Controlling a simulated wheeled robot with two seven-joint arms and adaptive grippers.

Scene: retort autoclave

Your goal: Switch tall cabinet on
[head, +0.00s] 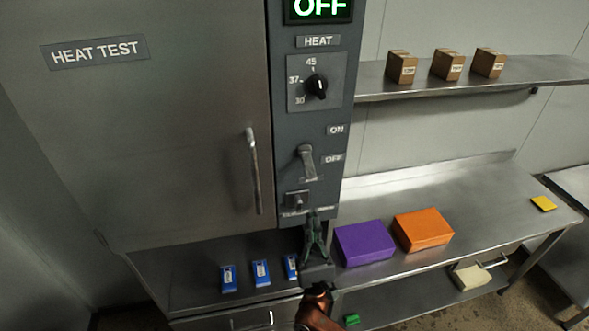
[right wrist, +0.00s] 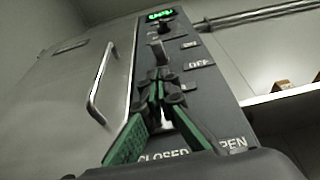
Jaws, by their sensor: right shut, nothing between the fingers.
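The tall cabinet (head: 170,150) is grey steel with a "HEAT TEST" plate and a dark control panel (head: 340,100) on its right edge. A green display (head: 319,9) at the panel's top reads OFF. A grey lever (head: 306,163) sits beside the ON and OFF labels and hangs down by OFF; it also shows in the right wrist view (right wrist: 157,50). My right gripper (head: 315,217) is shut and empty, just below the panel's lower switch (head: 297,201). In the right wrist view its green fingers (right wrist: 160,78) point up the panel. My left gripper is not in view.
A heat knob (head: 316,86) is above the lever, and the door handle (head: 254,170) stands out to its left. Purple (head: 365,243) and orange (head: 423,230) boxes lie on the bench to the right. Small blue packs (head: 261,273) lie below the door.

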